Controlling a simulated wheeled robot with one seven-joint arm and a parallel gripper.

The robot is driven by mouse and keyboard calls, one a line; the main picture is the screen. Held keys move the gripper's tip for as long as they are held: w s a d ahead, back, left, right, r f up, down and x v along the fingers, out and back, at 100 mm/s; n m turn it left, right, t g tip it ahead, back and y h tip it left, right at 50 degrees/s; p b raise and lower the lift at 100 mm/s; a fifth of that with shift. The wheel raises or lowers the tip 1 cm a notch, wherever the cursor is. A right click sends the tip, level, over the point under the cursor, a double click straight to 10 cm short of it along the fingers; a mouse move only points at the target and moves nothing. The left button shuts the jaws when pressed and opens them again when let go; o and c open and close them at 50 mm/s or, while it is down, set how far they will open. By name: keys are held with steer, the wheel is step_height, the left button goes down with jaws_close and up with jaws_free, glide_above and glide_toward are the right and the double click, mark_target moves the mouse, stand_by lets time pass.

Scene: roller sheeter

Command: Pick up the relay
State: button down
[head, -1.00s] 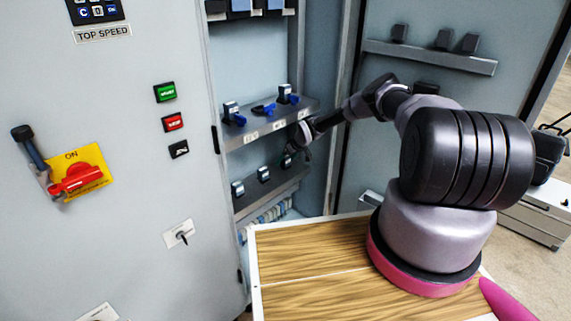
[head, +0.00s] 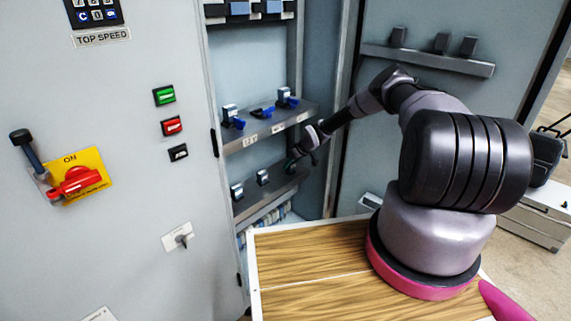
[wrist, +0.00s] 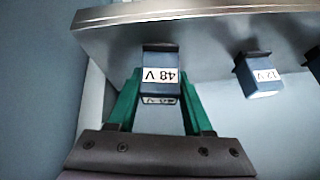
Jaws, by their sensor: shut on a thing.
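The relay in my gripper is a small blue block (wrist: 161,60) with a white "48 V" label, in the middle of the wrist view. My gripper (wrist: 160,88) has its green fingers on both sides of it and is shut on it. The relay is at the grey metal shelf (wrist: 215,28); I cannot tell whether it still touches it. In the head view my gripper (head: 293,163) is at the right end of the lower cabinet shelf (head: 270,196), and the held relay is too small to make out there.
A "12 V" relay (wrist: 258,75) is right of the held one, with another at the picture edge. Above is a shelf (head: 270,133) with several blue-marked parts. The open cabinet door (head: 385,130) is to the right. A wooden worktop (head: 320,285) lies in front.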

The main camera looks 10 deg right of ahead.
steer(key=s+d+r, duration=0.3)
steer(key=s+d, duration=0.6)
steer(key=s, duration=0.1)
steer(key=shift+s+d, duration=0.3)
steer(key=shift+s, duration=0.1)
